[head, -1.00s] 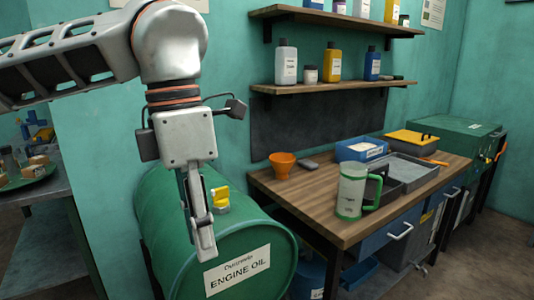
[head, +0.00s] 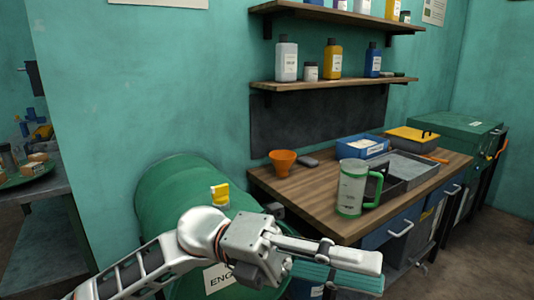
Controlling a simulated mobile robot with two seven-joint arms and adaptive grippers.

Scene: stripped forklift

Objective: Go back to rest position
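My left gripper (head: 378,273) is low in the head view, in front of the green engine oil drum (head: 170,218) and the workbench's front edge. My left forearm covers part of the drum's label. My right gripper is not in view.
The wooden workbench (head: 318,203) holds an orange funnel (head: 283,162), a clear jug with a green handle (head: 350,188), a blue bin (head: 361,149) and a grey tray (head: 412,167). Bottles stand on wall shelves above.

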